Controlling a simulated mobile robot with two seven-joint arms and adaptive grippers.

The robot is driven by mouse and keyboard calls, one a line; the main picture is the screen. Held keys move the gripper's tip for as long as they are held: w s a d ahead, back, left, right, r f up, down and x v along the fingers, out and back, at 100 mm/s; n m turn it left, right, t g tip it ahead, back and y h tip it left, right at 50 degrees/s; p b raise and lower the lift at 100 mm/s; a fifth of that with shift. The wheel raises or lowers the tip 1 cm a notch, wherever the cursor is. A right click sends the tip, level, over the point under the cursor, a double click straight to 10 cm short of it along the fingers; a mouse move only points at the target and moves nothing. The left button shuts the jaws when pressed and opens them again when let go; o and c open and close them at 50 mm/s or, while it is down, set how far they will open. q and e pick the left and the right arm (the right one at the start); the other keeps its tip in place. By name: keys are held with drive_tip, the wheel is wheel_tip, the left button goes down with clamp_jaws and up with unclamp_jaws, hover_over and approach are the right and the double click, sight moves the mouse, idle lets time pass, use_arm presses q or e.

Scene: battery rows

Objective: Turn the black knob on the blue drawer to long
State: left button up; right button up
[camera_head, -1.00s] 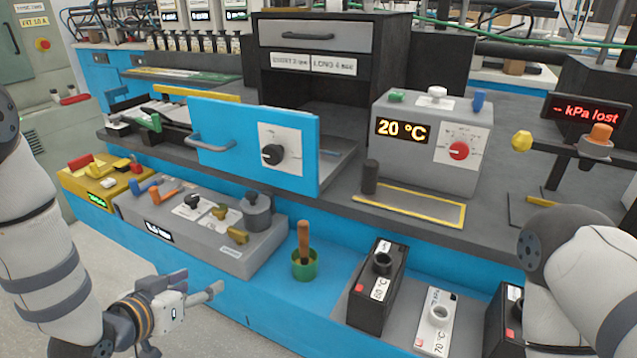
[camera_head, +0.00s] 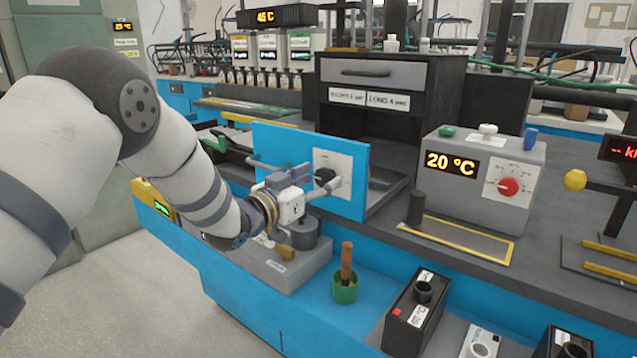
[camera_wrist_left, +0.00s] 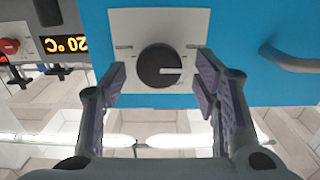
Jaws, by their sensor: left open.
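The blue drawer (camera_head: 352,192) stands pulled out, its front facing me, with a white dial plate (camera_head: 345,160) on it. The black knob (camera_wrist_left: 160,66) sits in the middle of the plate, its white pointer line level and toward the right in the left wrist view. In the head view the knob (camera_head: 325,177) is partly behind the fingers. My left gripper (camera_wrist_left: 160,85) is open, its two fingers apart just before the knob, one on each side of it. I cannot tell if they touch it. My right gripper is not in view.
The drawer's handle (camera_wrist_left: 290,60) is beside the plate. A grey heater box (camera_head: 480,175) reading 20 °C stands to the right. Below are a green cup (camera_head: 345,290) with a wooden handle in it and a black battery (camera_head: 415,310).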

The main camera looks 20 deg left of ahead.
use_arm(q)
drive_tip(key=shift+r, duration=0.1)
drive_tip(key=c, duration=1.1)
drive_tip(key=shift+m, duration=0.3)
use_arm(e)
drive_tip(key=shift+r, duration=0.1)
use_arm(q)
drive_tip(key=shift+d+r+m+p, duration=0.1)
drive_tip(key=shift+m+p, duration=0.3)
drive_tip(key=shift+m, duration=0.5)
drive_tip(key=m, duration=0.2)
drive_tip(key=shift+m+p, duration=0.3)
drive_tip(key=shift+m, duration=0.1)
drive_tip(key=m, duration=0.3)
drive_tip(key=shift+d+p, duration=0.1)
drive_tip(key=shift+p, duration=0.25)
drive_tip(key=shift+f+m, duration=0.25)
drive_tip(key=shift+m, duration=1.45)
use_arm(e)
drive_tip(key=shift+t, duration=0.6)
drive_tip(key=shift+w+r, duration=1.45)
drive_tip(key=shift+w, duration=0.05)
